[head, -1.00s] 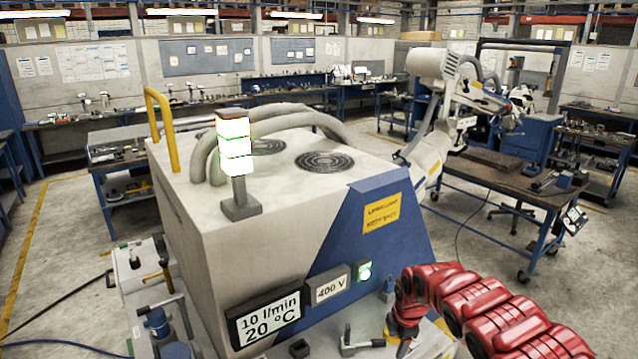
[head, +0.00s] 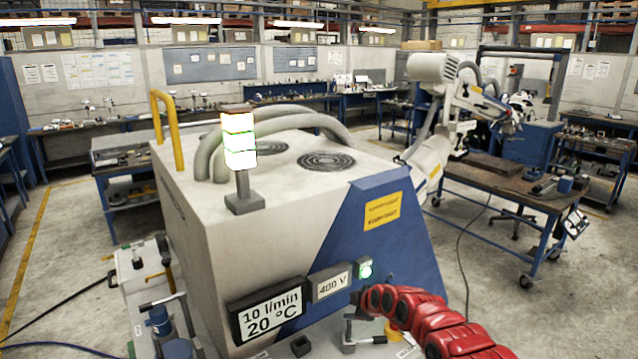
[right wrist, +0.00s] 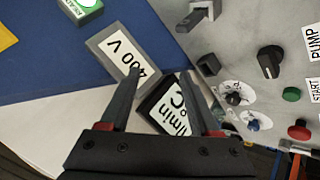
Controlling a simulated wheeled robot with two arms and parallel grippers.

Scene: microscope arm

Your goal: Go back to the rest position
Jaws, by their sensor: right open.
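My right arm (head: 433,322) is red and comes in from the lower right of the head view, ending low in front of the big cabinet. Its gripper is hard to make out there. In the right wrist view my right gripper (right wrist: 160,78) is open, with two dark fingers apart and nothing held between them. Behind the fingers are the 400 V display (right wrist: 122,50) and the 10 l/min 20 °C display (right wrist: 172,105). I cannot tell how close the fingertips are to them. My left gripper is not in view.
A large grey and blue cabinet (head: 290,225) with a signal light (head: 239,140) on top fills the middle. A control panel with knobs and buttons, including a green button (right wrist: 292,94), lies to the right in the wrist view. Open floor (head: 540,315) lies at the right.

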